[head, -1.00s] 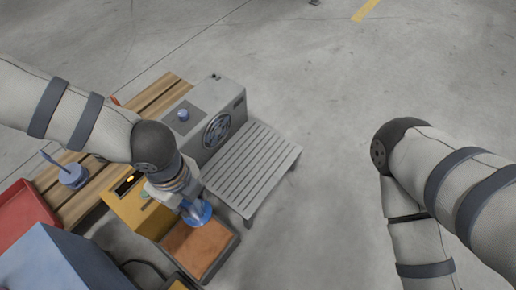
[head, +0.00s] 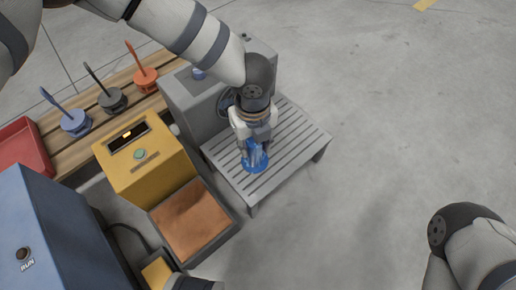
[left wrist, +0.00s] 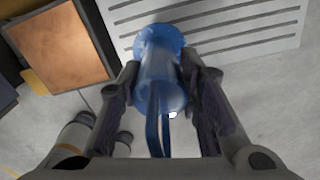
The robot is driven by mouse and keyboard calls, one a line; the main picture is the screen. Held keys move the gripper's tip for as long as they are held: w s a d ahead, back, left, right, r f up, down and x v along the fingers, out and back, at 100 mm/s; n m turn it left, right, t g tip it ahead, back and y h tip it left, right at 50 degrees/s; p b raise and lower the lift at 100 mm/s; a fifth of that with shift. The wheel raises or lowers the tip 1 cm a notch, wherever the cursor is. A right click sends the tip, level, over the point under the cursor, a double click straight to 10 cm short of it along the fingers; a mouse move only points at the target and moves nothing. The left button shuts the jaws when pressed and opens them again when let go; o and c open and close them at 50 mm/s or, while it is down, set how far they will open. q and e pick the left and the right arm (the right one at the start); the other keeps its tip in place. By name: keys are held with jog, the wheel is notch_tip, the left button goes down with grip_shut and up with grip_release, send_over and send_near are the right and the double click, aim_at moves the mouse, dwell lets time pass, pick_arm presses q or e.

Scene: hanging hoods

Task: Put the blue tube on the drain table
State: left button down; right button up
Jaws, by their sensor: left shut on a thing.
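The blue tube (head: 255,158) is a translucent blue piece with a wide round flange at its lower end. My left gripper (head: 255,142) is shut on it, over the grey slatted drain table (head: 290,133). In the left wrist view the tube (left wrist: 160,80) sits between the two fingers (left wrist: 160,88), its flange over the near edge of the slatted top (left wrist: 240,30). I cannot tell whether the flange touches the slats.
A grey machine (head: 195,105) stands against the drain table's left side. A yellow box (head: 145,165) and a copper-coloured plate (head: 192,220) are in front. Blue, black and orange handled pieces (head: 112,100) stand on a wooden bench. The floor to the right is clear.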

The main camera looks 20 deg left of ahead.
pick_arm(q)
jog(key=shift+w+a+f+b, duration=0.1)
jog(key=shift+w+f+b, duration=0.25)
jog(key=shift+w+f, duration=0.45)
jog(key=f, duration=0.1)
jog(key=f+b, duration=0.2)
jog(key=f, duration=0.1)
jog(key=shift+w, duration=0.25)
jog(key=shift+r, duration=0.1)
pick_arm(e)
jog(key=shift+s+f+g, duration=0.15)
jog(key=shift+f, duration=0.4)
jog(key=shift+s+f+g, duration=0.15)
jog(key=shift+f, duration=0.4)
pick_arm(q)
jog(key=c, duration=1.2)
grip_release()
jog(key=shift+o, duration=0.2)
notch_tip(320, 180, up, 12)
jog(key=p, duration=0.5)
pick_arm(e)
jog(key=r, duration=0.1)
jog(key=w+r+t, duration=0.1)
jog(key=r, duration=0.1)
jog(key=shift+w+r, duration=0.15)
jog(key=shift+r, duration=0.1)
